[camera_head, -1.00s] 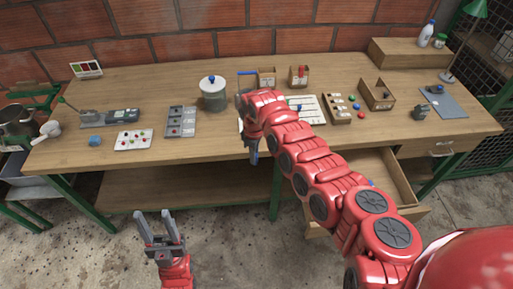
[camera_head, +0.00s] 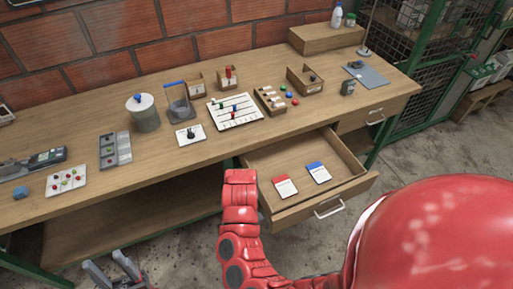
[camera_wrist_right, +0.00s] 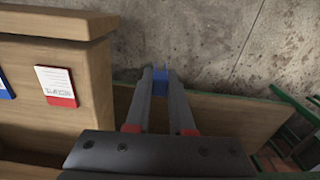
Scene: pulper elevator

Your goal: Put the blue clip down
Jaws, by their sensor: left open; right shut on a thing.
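In the right wrist view, my right gripper (camera_wrist_right: 160,77) is shut on the blue clip (camera_wrist_right: 160,88); only a small blue part shows between the fingertips. It is outside the open drawer (camera_wrist_right: 97,70), to the right of its wall, with the concrete floor beyond. In the head view the right hand and clip are hidden behind my red arm, left of the drawer (camera_head: 345,190). A red-topped card (camera_head: 285,187) and a blue-topped card (camera_head: 318,173) lie inside the drawer. My left gripper (camera_head: 116,268) is open and empty, low at the bottom left, below the bench.
The wooden bench (camera_head: 85,215) carries a lidded jar (camera_head: 143,112), a blue-topped wire stand (camera_head: 178,102), a white plate with a black knob (camera_head: 190,135), a lined board (camera_head: 236,111) and an open box (camera_head: 305,80). The drawer juts out in front of the bench.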

